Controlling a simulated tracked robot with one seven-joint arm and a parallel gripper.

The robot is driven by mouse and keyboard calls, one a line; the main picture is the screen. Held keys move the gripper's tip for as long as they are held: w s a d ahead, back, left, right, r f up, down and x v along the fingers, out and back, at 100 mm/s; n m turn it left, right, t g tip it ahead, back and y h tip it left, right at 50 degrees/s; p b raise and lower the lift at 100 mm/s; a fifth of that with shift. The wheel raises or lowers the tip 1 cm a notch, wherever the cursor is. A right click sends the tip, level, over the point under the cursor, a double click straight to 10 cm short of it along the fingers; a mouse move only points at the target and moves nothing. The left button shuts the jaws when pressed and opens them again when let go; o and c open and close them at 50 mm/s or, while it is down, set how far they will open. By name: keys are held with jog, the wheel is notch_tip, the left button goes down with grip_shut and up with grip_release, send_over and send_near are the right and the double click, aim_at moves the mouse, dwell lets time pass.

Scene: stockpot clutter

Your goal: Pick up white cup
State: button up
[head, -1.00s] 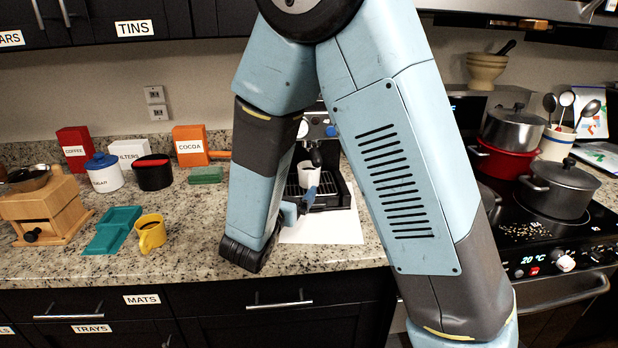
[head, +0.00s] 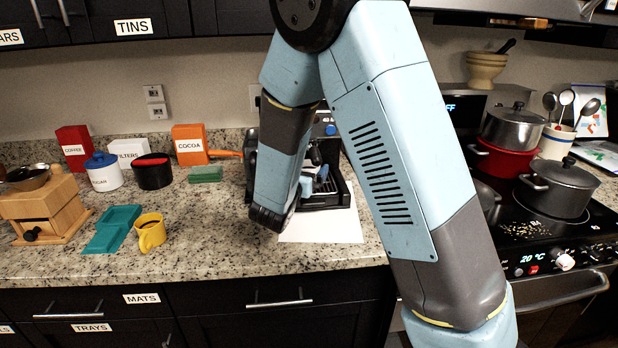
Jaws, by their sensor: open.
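The espresso machine (head: 330,196) stands at the back of the counter, largely behind my arm. My gripper (head: 314,181) is at the front of the machine, over its drip tray area. Only small blue and dark parts of it show past my forearm, and the jaws are open. I cannot clearly make out the white cup now; my arm and gripper cover the spot at the machine where it stood. Whether the cup is between the fingers is hidden.
A white sheet (head: 345,228) lies before the machine. To the left are a yellow mug (head: 150,236), a teal tray (head: 112,228), a green sponge (head: 205,174) and a wooden grinder (head: 48,210). The stove with pots (head: 558,190) is right. Bare counter lies front left.

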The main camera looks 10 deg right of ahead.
jog(key=shift+w+d, duration=0.1)
jog(key=shift+w, duration=0.1)
jog(key=c, duration=1.3)
jog(key=shift+c, duration=0.2)
jog(key=shift+r, duration=0.2)
